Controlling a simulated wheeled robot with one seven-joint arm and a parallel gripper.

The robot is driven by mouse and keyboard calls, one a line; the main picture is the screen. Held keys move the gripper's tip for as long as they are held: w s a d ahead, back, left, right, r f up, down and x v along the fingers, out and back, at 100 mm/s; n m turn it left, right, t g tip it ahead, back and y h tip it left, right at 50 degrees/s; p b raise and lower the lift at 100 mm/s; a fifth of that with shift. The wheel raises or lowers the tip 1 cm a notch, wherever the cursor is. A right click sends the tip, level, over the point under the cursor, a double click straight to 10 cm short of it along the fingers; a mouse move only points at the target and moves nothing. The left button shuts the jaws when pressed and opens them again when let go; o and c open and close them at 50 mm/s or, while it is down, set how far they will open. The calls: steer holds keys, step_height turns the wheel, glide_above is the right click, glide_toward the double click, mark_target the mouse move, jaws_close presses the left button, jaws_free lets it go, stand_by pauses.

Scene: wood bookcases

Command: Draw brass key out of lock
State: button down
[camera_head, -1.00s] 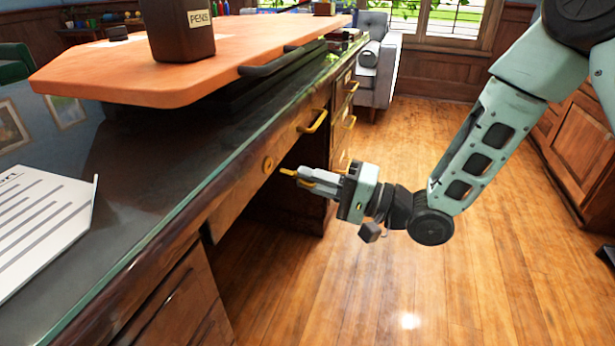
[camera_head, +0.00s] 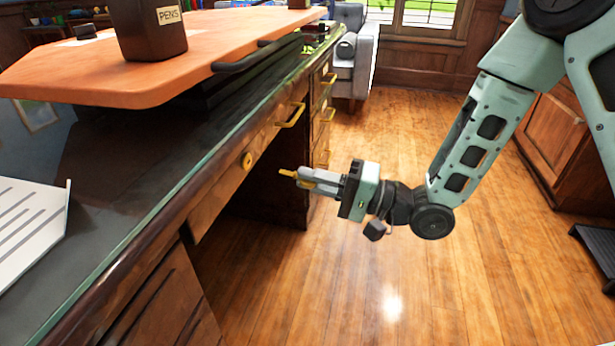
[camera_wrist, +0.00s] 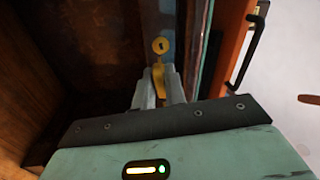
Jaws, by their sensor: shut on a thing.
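My gripper (camera_head: 306,181) is shut on the brass key (camera_head: 286,173), whose end sticks out beyond the fingertips toward the desk. The round brass lock (camera_head: 247,161) is set in the desk's front drawer panel. In the head view a gap shows between the key's end and the lock, so the key is out of it. In the wrist view the key (camera_wrist: 158,76) is between the fingers, below the lock plate (camera_wrist: 160,46) with its dark keyhole. The part of the key inside the fingers is hidden.
The dark wooden desk (camera_head: 120,270) has brass drawer handles (camera_head: 291,115). The wooden floor (camera_head: 380,270) right of the desk is open. A grey armchair (camera_head: 350,65) stands behind.

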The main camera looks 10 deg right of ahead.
steer(key=shift+v, duration=1.4)
